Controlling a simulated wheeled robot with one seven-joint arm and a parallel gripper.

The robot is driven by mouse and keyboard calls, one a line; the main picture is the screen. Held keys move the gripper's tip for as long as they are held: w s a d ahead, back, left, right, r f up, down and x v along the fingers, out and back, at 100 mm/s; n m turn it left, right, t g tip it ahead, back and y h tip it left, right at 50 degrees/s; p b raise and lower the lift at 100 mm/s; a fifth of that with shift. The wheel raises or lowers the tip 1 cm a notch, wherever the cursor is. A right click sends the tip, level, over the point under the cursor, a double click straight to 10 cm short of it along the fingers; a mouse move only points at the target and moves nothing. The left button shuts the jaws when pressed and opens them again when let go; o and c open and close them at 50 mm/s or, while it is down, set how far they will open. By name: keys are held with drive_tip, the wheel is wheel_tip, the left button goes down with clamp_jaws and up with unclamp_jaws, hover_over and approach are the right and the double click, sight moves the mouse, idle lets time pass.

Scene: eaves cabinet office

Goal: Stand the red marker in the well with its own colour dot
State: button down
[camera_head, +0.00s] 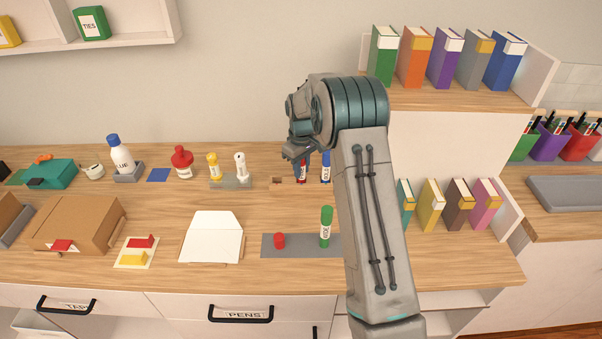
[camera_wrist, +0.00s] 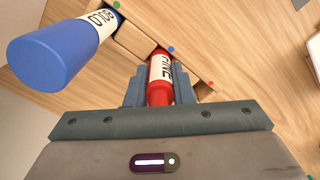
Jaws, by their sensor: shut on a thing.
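My gripper (camera_wrist: 160,92) is shut on the red marker (camera_wrist: 161,72), which has a white label. In the head view the red marker (camera_head: 302,173) is upright under my gripper, which is partly hidden by my arm. Its far end meets the wooden rack (camera_wrist: 137,40) close to the blue dot (camera_wrist: 171,49); I cannot tell whether it is inside a well. The red dot (camera_wrist: 210,85) is to the right in the wrist view, apart from the marker. The blue marker (camera_wrist: 60,45) stands to the left by the green dot (camera_wrist: 116,5).
A green marker (camera_head: 326,226) and a small red cylinder (camera_head: 279,240) stand on a grey mat (camera_head: 300,252) in front. Yellow and white bottles stand on a grey tray (camera_head: 231,182) left of the rack. A white envelope (camera_head: 212,235) lies at the front middle.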

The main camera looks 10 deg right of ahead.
drive_tip(key=shift+r, duration=0.25)
drive_tip(key=shift+r+p, duration=1.75)
drive_tip(key=shift+r, duration=1.05)
